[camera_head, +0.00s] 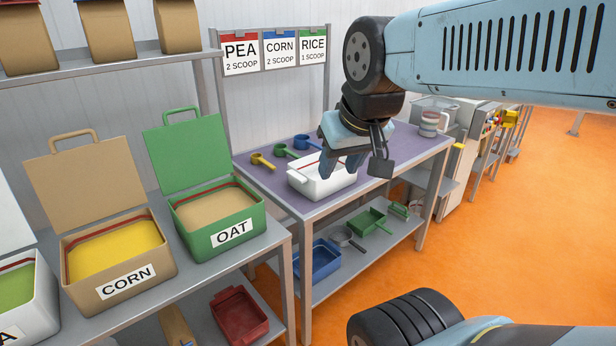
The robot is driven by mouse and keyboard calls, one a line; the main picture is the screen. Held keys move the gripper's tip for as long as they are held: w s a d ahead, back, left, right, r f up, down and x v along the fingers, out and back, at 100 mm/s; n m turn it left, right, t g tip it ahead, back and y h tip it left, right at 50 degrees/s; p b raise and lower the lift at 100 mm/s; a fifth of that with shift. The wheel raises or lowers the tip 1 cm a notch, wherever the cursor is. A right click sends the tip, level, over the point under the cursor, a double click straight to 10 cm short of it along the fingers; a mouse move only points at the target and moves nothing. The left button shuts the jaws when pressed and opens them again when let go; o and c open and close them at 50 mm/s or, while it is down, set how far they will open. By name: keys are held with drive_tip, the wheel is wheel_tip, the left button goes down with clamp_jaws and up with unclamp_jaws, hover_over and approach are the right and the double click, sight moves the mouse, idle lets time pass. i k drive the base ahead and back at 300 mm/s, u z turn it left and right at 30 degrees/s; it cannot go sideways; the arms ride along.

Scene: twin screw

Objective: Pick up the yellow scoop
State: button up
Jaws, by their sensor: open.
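The yellow scoop (262,160) lies on the purple-topped table (285,191), at its left end near the back. A green scoop (282,151) and a blue scoop (301,142) lie in a row to its right. My gripper (342,166) is open and points down over the white bin (311,189), to the right of the yellow scoop and apart from it. My gripper hides part of the white bin.
A bench at left holds a tan CORN box (115,270) and a green OAT box (220,222), lids raised. PEA, CORN and RICE cards (276,50) hang behind the scoops. A blue tray (318,259) sits on the lower shelf. Orange floor (530,190) is clear at right.

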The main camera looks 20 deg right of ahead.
sight(257, 159)
drive_tip(key=u, duration=0.05)
drive_tip(key=k, duration=0.6)
drive_tip(key=z, duration=0.5)
drive_tip(key=i, duration=1.7)
drive_tip(key=u, duration=0.7)
